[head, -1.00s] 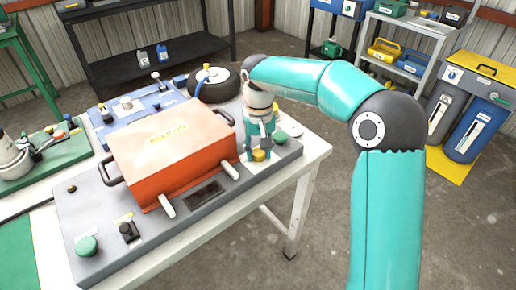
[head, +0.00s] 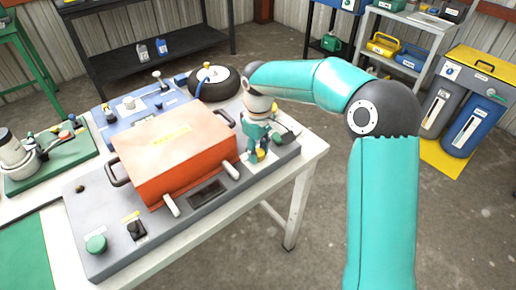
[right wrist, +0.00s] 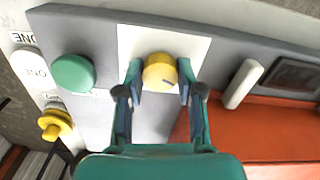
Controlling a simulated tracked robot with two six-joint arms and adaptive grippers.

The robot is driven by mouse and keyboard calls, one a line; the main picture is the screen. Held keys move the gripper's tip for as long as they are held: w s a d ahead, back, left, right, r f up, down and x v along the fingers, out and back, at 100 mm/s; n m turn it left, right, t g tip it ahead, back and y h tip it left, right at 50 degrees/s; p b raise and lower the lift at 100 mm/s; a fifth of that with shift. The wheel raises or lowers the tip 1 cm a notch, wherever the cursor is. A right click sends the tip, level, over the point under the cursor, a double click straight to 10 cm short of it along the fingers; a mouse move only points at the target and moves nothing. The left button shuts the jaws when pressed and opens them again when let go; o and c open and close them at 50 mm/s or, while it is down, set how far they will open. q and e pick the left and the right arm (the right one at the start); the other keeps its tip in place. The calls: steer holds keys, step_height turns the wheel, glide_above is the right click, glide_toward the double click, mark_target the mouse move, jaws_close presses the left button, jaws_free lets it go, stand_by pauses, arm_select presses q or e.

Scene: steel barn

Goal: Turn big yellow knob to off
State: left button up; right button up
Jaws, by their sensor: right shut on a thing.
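The big yellow knob (right wrist: 160,71) sits on a white plate (right wrist: 190,40) on the grey panel, between my two fingertips in the right wrist view. A small dark mark shows at the lower right of its face. My right gripper (right wrist: 160,82) is shut on the knob, with one finger on each side. In the head view, the right gripper (head: 258,146) points down at the panel's right end and the knob (head: 261,155) shows partly beneath it. I cannot read any off marking. My left gripper is not in view.
An orange-red box (head: 175,150) with handles stands left of the right gripper on the grey panel (head: 110,235). A green button (right wrist: 73,73) and a pale handle (right wrist: 241,84) flank the knob.

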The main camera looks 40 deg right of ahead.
steer(key=shift+w, duration=0.1)
stand_by(0.3)
steer(key=o, duration=1.2)
steer(key=shift+c, duration=0.2)
steer(key=shift+r, duration=0.1)
step_height(320, 180, up, 12)
